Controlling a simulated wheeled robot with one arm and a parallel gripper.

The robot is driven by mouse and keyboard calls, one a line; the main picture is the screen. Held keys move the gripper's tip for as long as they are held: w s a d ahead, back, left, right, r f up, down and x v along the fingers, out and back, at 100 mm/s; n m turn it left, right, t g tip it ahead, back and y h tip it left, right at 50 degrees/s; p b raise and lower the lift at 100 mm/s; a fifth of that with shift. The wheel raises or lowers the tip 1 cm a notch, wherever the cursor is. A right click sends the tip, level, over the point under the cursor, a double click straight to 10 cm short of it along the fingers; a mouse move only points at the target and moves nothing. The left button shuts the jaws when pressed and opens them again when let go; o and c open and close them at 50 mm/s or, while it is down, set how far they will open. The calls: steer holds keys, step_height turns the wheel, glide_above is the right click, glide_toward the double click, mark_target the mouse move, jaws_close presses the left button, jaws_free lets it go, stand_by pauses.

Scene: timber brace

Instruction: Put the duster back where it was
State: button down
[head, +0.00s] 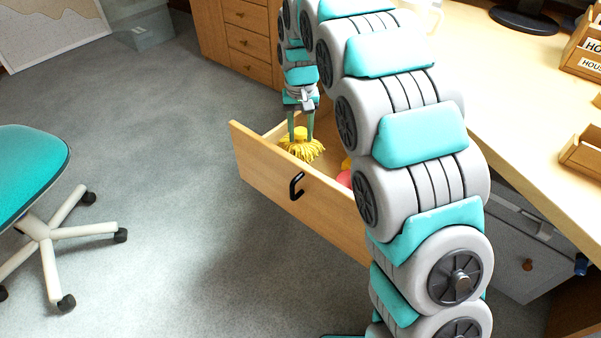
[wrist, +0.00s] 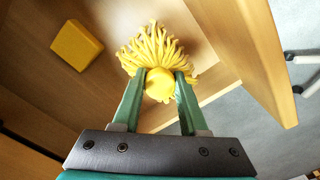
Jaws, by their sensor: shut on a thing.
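The duster is a yellow mop-like thing with many strands (head: 302,149). It hangs in my gripper (head: 301,134), over or inside the open wooden drawer (head: 290,193), near its left end. In the wrist view the duster (wrist: 153,50) sits between the two green fingers of my gripper (wrist: 161,84), which are shut on its round yellow knob. Its strands spread out beyond the fingertips. I cannot tell whether the strands touch the drawer floor. My arm hides the right part of the drawer in the head view.
A yellow block (wrist: 77,45) lies in the drawer in the wrist view. A pink thing (head: 344,179) shows in the drawer beside my arm. The desk top (head: 510,110) is at right. A teal chair (head: 30,190) stands at left, with open floor between.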

step_height(320, 180, down, 10)
steer(key=shift+f+p, duration=0.1)
steer(key=shift+p, duration=0.25)
steer(key=shift+c, duration=2.2)
jaws_free()
steer(key=shift+f, duration=0.15)
step_height(320, 180, up, 12)
steer(key=shift+r+b, duration=0.1)
steer(key=shift+b, duration=0.3)
steer(key=shift+r, duration=0.1)
